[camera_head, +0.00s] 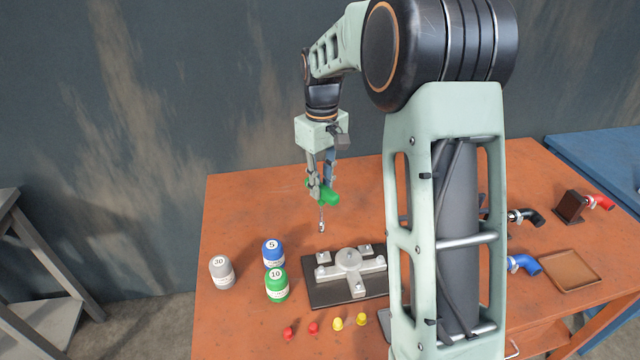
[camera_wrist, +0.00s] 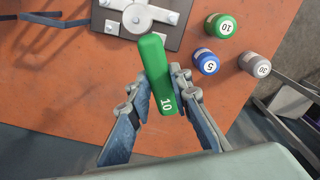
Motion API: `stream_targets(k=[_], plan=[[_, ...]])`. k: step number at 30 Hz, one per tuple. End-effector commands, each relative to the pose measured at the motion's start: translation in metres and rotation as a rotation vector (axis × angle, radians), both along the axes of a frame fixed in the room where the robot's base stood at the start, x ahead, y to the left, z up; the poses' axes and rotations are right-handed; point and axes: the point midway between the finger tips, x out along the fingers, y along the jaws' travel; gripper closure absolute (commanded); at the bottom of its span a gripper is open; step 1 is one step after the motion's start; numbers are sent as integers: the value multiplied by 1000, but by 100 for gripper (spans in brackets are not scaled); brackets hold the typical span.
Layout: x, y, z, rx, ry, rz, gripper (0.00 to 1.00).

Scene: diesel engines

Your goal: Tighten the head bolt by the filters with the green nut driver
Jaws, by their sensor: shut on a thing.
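My gripper (camera_head: 320,182) is shut on the green nut driver (camera_head: 329,198), its thick handle between the fingers and its thin metal shaft and socket pointing down. In the wrist view the handle (camera_wrist: 158,88) shows a white 10; the shaft is hidden. The driver hangs above the table, behind and a little left of the grey metal engine part (camera_head: 349,261) on a dark plate (camera_head: 318,293). The part carries small bolt heads at its corners; it also shows in the wrist view (camera_wrist: 140,17). The socket appears apart from every bolt.
Left of the plate stand grey 30 (camera_head: 221,273), blue 5 (camera_head: 273,254) and green 10 (camera_head: 277,286) canisters. Red and yellow caps (camera_head: 337,323) lie in front. At right are a blue-handled tool (camera_head: 524,264), a black one (camera_head: 526,215) and a brown tray (camera_head: 570,268). The back left table is clear.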

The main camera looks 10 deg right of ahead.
Motion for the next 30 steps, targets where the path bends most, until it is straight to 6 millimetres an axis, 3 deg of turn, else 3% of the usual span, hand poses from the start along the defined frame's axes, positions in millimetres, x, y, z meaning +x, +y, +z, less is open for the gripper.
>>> stream_targets(k=[30], plan=[[0,0,-79,0,0,-1,100]])
